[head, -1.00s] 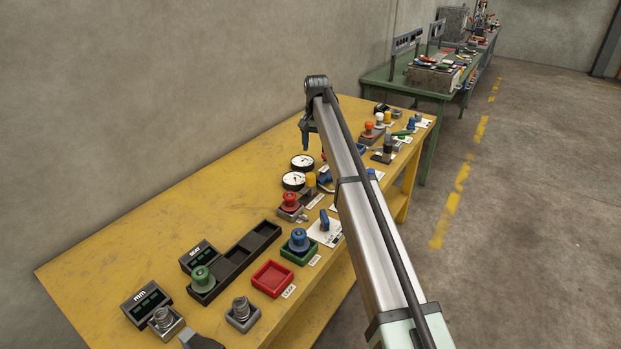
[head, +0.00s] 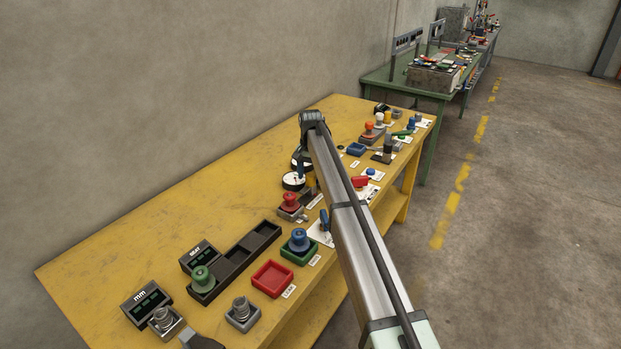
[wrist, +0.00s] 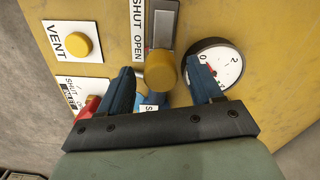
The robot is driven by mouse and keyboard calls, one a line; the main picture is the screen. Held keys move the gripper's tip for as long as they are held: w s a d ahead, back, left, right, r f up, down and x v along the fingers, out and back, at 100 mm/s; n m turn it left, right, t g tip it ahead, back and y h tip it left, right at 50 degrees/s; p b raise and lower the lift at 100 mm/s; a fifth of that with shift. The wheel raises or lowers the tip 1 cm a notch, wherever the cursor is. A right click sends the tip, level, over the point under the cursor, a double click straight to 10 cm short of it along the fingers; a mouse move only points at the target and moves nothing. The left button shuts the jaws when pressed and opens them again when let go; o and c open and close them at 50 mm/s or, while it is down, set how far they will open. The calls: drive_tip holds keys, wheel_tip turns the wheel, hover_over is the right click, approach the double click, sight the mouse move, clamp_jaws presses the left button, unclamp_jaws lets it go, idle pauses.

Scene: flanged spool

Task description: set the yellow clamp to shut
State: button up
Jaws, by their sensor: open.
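The yellow clamp's round knob (wrist: 160,72) shows in the wrist view at the lower, OPEN end of a grey slotted plate (wrist: 161,25). A white label (wrist: 138,28) reading SHUT and OPEN lies beside the plate. My gripper (wrist: 163,66) is open, with one blue finger on each side of the knob in this view. I cannot tell whether the fingers are level with it or touch it. In the head view my gripper (head: 301,172) hangs over the yellow bench by the clamp, which is mostly hidden there.
A white dial gauge (wrist: 219,66) sits close to the right finger. A yellow VENT button (wrist: 80,41) and a red part (wrist: 90,106) lie left. In the head view a red knob (head: 290,200) stands near my gripper; bare bench (head: 200,190) lies toward the wall.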

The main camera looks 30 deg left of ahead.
drive_tip(key=shift+f, duration=0.85)
drive_tip(key=shift+c, duration=0.4)
clamp_jaws()
